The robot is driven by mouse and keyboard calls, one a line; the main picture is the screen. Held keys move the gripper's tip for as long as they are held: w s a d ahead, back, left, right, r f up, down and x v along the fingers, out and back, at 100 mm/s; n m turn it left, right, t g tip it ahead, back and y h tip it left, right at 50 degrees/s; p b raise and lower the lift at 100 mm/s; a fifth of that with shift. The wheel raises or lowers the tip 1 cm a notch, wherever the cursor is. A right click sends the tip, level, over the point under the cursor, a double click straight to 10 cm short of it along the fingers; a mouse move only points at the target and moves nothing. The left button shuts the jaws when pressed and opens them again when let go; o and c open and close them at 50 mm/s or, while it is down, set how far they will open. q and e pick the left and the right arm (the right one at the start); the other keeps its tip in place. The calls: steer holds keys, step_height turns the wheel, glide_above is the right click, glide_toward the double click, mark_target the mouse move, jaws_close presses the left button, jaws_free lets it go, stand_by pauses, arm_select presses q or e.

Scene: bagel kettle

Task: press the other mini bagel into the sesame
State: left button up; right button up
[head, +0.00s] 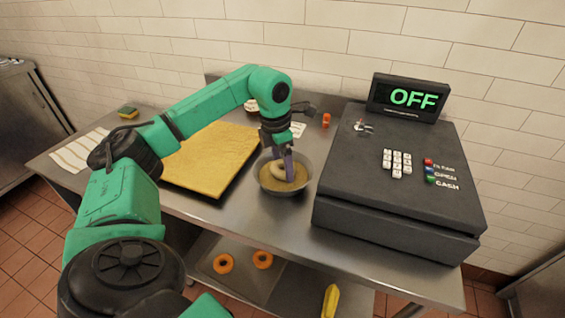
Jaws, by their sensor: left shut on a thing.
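A metal bowl (262,184) of tan sesame stands on the steel counter, between the wooden board and the cash register. A pale mini bagel (277,172) is in the bowl, against the sesame; how deep it sits is hard to tell. My left gripper (289,177) points down into the bowl, its fingers shut on the mini bagel's right side. The fingers partly hide the bagel. Two orange-brown rings, like bagels, lie on a tray on the lower shelf, one on the left (223,263) and one on the right (262,260). My right gripper is not in view.
A large black cash register (345,215) reading OFF stands close right of the bowl. A yellow-brown board (205,165) lies left of it. A striped cloth (78,152) and a sponge (128,112) lie at the far left. A small orange object (326,120) is behind the bowl.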

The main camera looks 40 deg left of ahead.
arm_select(q)
steer(key=shift+f, duration=0.4)
stand_by(0.3)
steer(key=shift+r, duration=0.1)
stand_by(0.6)
step_height(320, 180, up, 10)
steer(key=p, duration=0.9)
